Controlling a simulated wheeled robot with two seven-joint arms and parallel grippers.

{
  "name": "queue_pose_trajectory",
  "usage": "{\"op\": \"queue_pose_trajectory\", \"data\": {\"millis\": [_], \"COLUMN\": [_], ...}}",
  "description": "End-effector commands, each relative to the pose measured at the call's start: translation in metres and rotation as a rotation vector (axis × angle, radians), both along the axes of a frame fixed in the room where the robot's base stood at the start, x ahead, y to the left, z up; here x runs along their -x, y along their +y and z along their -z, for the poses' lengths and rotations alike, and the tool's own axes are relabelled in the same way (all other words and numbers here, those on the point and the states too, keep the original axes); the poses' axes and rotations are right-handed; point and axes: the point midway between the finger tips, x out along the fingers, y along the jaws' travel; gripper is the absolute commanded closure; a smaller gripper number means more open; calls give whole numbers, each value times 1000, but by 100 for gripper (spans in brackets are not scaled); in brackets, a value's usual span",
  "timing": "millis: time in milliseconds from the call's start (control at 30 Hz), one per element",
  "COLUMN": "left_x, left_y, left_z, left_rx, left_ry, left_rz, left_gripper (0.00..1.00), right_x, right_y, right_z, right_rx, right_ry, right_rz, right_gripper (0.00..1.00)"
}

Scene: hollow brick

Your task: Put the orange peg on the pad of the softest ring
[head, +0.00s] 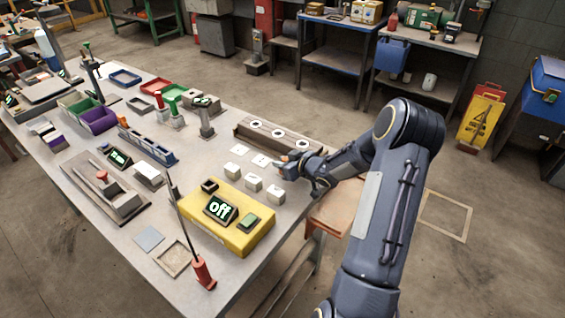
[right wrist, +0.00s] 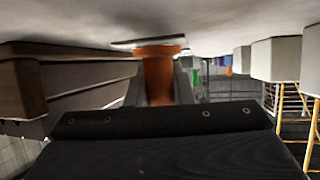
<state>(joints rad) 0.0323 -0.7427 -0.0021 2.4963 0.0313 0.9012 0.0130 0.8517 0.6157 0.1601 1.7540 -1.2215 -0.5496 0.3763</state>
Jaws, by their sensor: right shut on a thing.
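My right gripper (head: 290,163) reaches in from the right over the table. It is shut on the orange peg (right wrist: 160,75), which shows between the fingers in the right wrist view. In that view the table is at the top and the peg's end meets, or nearly meets, a thin flat pad (right wrist: 150,42); contact is hard to tell. In the head view the peg is mostly hidden by the gripper. Two white pads, a left one (head: 239,149) and a middle one (head: 261,160), lie clear. Behind them a brown bar (head: 240,132) carries three white rings with dark centres, the nearest one (head: 303,145) close to my gripper.
Several white blocks (head: 253,182) stand in front of the pads. A yellow box (head: 215,232) with an "off" display (head: 220,209) is nearer. Green-topped posts, trays and other fixtures crowd the table's left. A bare strip of table lies between the brown bar and the posts.

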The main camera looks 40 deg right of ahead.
Motion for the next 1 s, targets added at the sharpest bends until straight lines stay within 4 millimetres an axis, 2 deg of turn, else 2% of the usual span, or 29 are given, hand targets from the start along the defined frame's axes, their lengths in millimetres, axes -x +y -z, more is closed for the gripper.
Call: {"op": "queue_pose_trajectory", "data": {"millis": [33,167,533,667,1000], "left_x": [0,0,0,0,0], "left_y": [0,0,0,0,0], "left_z": [1,0,-3,-2,-5], "left_rx": [0,0,0,0,0], "left_ry": [0,0,0,0,0], "left_rz": [0,0,0,0,0], "left_gripper": [38,38,38,38,38], "right_x": [0,0,2,19,84], "right_y": [0,0,-1,-3,-8], "right_z": [1,0,-5,-13,-45], "right_rx": [0,0,0,2,2], "right_ry": [0,0,0,-1,0], "right_rz": [0,0,1,2,4], "right_gripper": [76,59,58,58,58]}}
